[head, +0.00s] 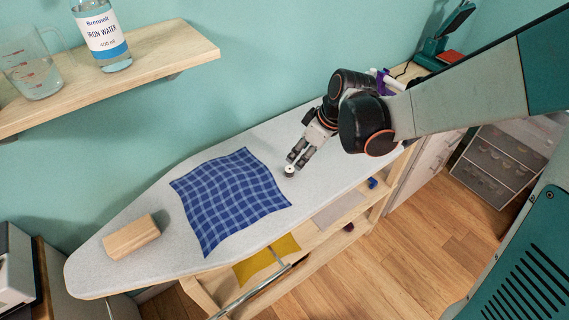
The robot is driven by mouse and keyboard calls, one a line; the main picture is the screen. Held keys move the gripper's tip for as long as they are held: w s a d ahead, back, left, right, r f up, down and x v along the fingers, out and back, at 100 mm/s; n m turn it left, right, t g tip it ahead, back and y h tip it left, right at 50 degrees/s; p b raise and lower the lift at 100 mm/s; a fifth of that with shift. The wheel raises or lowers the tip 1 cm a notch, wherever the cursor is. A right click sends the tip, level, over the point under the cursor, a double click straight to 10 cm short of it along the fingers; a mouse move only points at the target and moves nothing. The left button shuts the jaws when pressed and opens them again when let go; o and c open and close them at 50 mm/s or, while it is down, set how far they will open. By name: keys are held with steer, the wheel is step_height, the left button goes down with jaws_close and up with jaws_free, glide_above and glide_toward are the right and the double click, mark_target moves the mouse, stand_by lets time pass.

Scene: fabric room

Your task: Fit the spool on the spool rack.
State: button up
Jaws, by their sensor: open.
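A small pale spool-like piece (289,171) with a dark middle sits on the grey ironing board (215,150), right of the blue checked cloth. My gripper (295,159) is open and points down at the board, its fingertips just above and beside this piece. I cannot tell whether they touch it. No spool rack shows clearly. A purple and white item (383,78) behind my arm is mostly hidden, and I cannot tell what it is.
The blue checked cloth (230,195) lies flat on the board, with a wooden block (131,237) at the left end. Shelves below hold a yellow cloth (267,259) and a small blue item (372,183). A wall shelf (150,52) at upper left carries a bottle (101,35) and measuring jug (32,65).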

steer(key=b, duration=0.2)
glide_above(292, 170)
steer(key=s+d, duration=0.1)
step_height(292, 170, down, 5)
steer(key=shift+s+f, duration=0.1)
steer(key=b+x, duration=0.2)
steer(key=x, duration=0.3)
steer(key=shift+d+f, duration=0.1)
steer(key=shift+d, duration=0.05)
steer(key=c, duration=0.9)
steer(key=shift+o, duration=0.2)
